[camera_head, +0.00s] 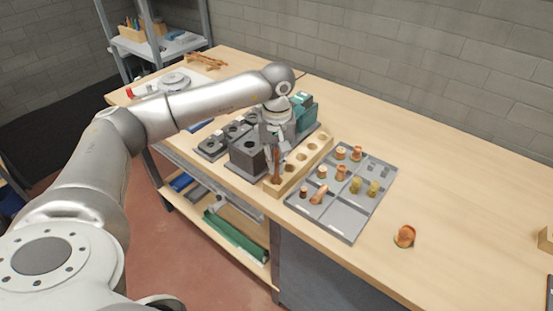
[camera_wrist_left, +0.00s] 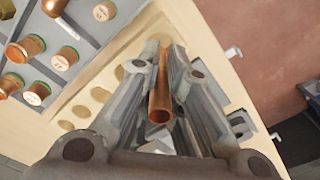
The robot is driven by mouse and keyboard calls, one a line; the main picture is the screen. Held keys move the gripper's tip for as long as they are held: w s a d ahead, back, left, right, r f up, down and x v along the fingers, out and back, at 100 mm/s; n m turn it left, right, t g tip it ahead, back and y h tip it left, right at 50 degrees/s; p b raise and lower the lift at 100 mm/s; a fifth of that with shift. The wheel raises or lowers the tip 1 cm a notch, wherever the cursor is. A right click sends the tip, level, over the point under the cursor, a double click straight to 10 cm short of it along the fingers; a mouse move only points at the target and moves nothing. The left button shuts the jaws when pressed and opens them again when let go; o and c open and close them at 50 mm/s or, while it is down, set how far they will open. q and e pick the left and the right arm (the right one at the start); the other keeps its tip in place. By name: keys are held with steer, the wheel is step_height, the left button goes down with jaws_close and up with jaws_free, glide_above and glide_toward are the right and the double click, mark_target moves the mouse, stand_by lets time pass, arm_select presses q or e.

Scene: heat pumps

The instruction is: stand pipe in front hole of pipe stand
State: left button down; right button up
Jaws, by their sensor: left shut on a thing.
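My left gripper (camera_head: 274,148) is shut on a copper pipe (camera_head: 277,167) and holds it about upright over the front end of the wooden pipe stand (camera_head: 312,153). In the left wrist view the pipe (camera_wrist_left: 160,98) lies between the two fingers (camera_wrist_left: 165,75), its open top end towards the camera. Its far end is at the front hole of the stand (camera_wrist_left: 110,88); I cannot tell whether it is inside the hole. The stand's other holes show empty in a row behind. My right gripper is not in view.
A grey tray (camera_head: 335,211) with several copper and brass fittings stands right of the stand. A dark grey block (camera_head: 247,155) and a teal machine (camera_head: 303,108) stand close on the left and behind.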

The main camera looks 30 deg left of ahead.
mark_target(277, 178)
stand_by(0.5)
arm_select(q)
steer(key=shift+f, duration=0.25)
steer(key=shift+f+b, duration=2)
steer(key=shift+f, duration=0.4)
steer(key=c, duration=1.5)
jaws_free()
step_height(277, 178, up, 12)
steer(key=shift+r, duration=0.1)
